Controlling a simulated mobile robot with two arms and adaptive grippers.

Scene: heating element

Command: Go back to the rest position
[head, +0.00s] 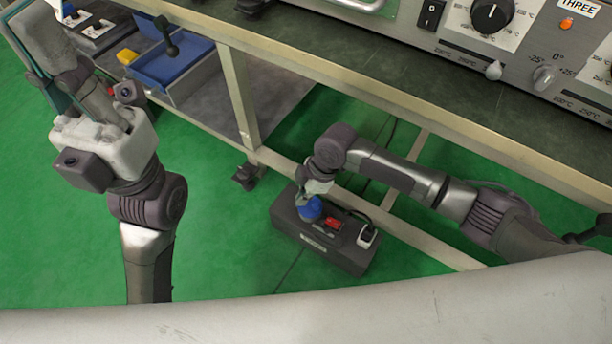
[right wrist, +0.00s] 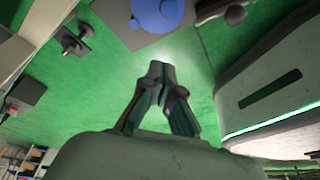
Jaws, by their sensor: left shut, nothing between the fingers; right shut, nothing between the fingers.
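My left gripper (head: 48,45) is raised at the far left of the head view, above the green floor. Its fingers point up and left, close together, with nothing held. My right arm reaches in from the right of the head view, its wrist above a dark grey box on the floor. The right gripper (right wrist: 160,70) shows in the right wrist view, shut and empty, its fingertips together. In the head view its fingers are hidden. A round blue part (head: 310,207) on the box sits just below the right wrist; a blue round shape (right wrist: 158,12) shows beyond the fingertips.
A bench with a cream frame (head: 240,95) and a control panel runs along the back. A blue bin (head: 170,68) stands on a lower shelf. Green floor is open at left.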

